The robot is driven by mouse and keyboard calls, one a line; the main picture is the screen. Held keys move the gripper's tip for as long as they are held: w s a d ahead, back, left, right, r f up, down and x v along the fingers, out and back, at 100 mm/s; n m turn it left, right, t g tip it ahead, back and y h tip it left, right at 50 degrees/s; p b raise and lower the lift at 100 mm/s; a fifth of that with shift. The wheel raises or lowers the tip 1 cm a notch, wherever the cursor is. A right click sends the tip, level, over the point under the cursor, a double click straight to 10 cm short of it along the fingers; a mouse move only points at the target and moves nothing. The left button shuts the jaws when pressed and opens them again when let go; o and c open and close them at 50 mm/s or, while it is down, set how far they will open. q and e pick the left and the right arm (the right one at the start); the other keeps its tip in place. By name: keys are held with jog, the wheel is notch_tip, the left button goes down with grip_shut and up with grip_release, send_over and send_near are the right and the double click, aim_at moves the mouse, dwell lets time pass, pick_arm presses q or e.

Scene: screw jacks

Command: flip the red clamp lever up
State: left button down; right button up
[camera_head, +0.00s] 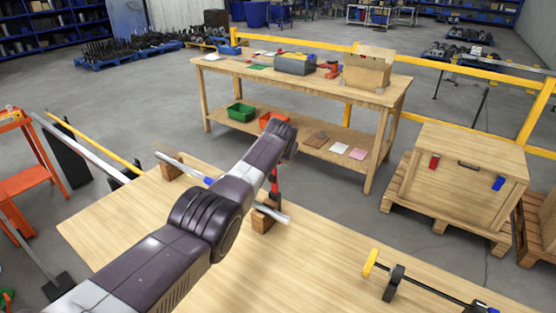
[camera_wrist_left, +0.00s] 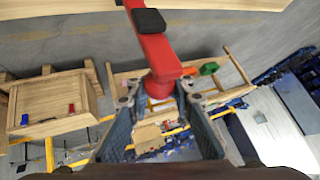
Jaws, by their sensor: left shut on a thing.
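The red clamp lever (camera_head: 274,182) shows as a short upright red piece just right of my left arm, above a wooden block (camera_head: 264,219) on the near table. In the left wrist view the red lever (camera_wrist_left: 157,55) comes down from the top, and its end lies between the fingertips. My left gripper (camera_wrist_left: 160,93) is shut on it. In the head view the fingers are hidden by my own arm. A grey bar (camera_head: 170,159) with a blue part (camera_head: 209,181) rests across wooden blocks beneath my arm. My right gripper is not in view.
A second bar with a yellow end (camera_head: 369,263) and black clamp (camera_head: 394,284) lies at the table's right. Beyond stand a workbench (camera_head: 390,92) and a wooden crate (camera_head: 465,185) on a pallet. An orange cart (camera_head: 25,172) is at left. The tabletop between the bars is clear.

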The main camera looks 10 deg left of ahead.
pick_arm(q)
jog(key=shift+w+d+r, duration=0.15)
jog(key=shift+d+r, duration=0.3)
dwell(0.5)
jog(key=c, duration=2.2)
grip_release()
jog(key=o, duration=0.5)
jog(key=shift+d, duration=0.3)
jog(key=shift+v, duration=6.1)
jog(key=shift+a+f, duration=0.1)
jog(key=shift+f, duration=0.1)
jog(key=shift+c, duration=0.5)
